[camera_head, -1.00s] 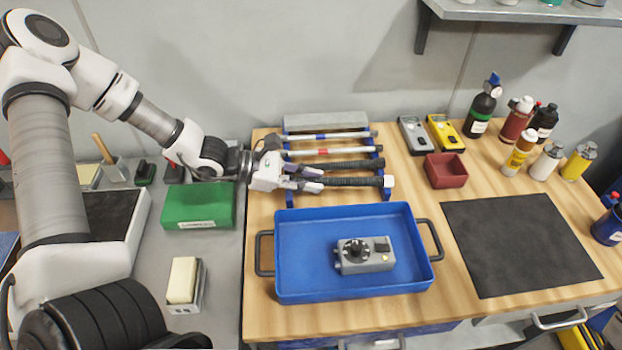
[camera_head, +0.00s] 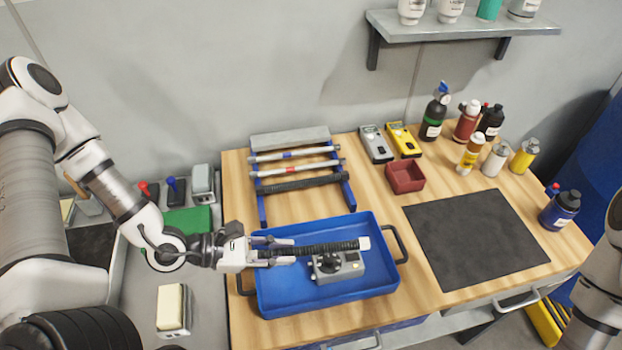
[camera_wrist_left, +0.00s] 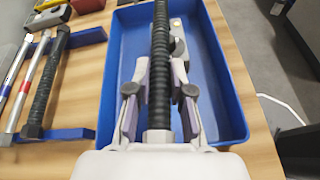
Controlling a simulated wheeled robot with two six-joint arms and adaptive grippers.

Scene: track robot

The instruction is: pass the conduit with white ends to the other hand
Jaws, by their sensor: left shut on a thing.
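The conduit with white ends (camera_head: 318,248) is a black ribbed tube with a white end cap at its right. My left gripper (camera_head: 283,255) is shut on it near its left end and holds it level above the blue tray. In the left wrist view the conduit (camera_wrist_left: 160,70) runs straight away from the gripper (camera_wrist_left: 160,98), between the two fingers, with a pale end close to the palm. My right gripper is not in view; only part of my right arm shows at the right edge of the head view.
The blue tray (camera_head: 265,302) holds a grey box with a black knob (camera_head: 345,272). A blue-ended rack (camera_head: 347,191) behind holds several rods. A black mat (camera_head: 475,235), a red bin (camera_head: 405,178), two meters and several bottles stand to the right.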

